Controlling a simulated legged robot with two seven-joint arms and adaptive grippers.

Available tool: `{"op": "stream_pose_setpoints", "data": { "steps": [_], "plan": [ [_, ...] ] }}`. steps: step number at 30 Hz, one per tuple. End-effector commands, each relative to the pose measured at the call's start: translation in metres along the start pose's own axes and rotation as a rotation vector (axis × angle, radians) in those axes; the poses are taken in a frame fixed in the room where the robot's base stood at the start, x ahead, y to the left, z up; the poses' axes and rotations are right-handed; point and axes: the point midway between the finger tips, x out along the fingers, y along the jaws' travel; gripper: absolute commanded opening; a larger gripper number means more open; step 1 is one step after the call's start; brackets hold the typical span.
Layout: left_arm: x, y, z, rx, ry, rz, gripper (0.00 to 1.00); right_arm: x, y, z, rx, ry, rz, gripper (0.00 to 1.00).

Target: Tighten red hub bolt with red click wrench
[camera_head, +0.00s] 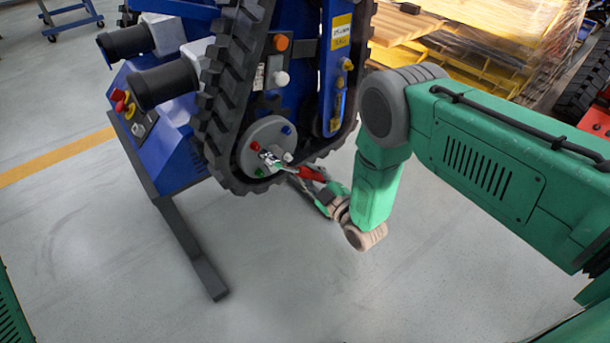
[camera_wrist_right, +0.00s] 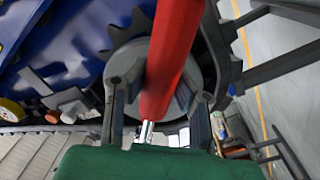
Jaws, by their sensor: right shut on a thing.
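The grey round hub (camera_head: 258,132) sits low in the tracked carrier's black track. The red hub bolt (camera_head: 254,146) shows on its left side, with blue (camera_head: 286,129), green (camera_head: 260,172) and whitish bolts around it. My right gripper (camera_head: 327,194) is right of and below the hub, shut on the red click wrench (camera_head: 311,173). The wrench's metal head lies against or just before the hub face, beside the red bolt; I cannot tell whether it is seated. In the right wrist view the red handle (camera_wrist_right: 173,60) runs between my fingers (camera_wrist_right: 158,98). My left gripper is out of view.
The blue carrier (camera_head: 166,165) with black cylinders and its black track (camera_head: 220,120) stand close to the wrench. A dark foot bar (camera_head: 190,245) reaches across the floor. Yellow pallets and wrapped goods (camera_head: 500,50) are behind my right arm. The floor in front is clear.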

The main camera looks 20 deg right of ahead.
Motion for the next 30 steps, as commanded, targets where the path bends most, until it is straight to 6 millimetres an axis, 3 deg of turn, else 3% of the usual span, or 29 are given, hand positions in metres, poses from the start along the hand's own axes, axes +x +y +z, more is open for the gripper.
{"op": "stream_pose_setpoints", "data": {
  "steps": [30],
  "plan": [
    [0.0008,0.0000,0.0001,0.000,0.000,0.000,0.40,0.0082,0.0011,-0.0027,0.003,0.003,-0.006,0.00]
  ]
}}
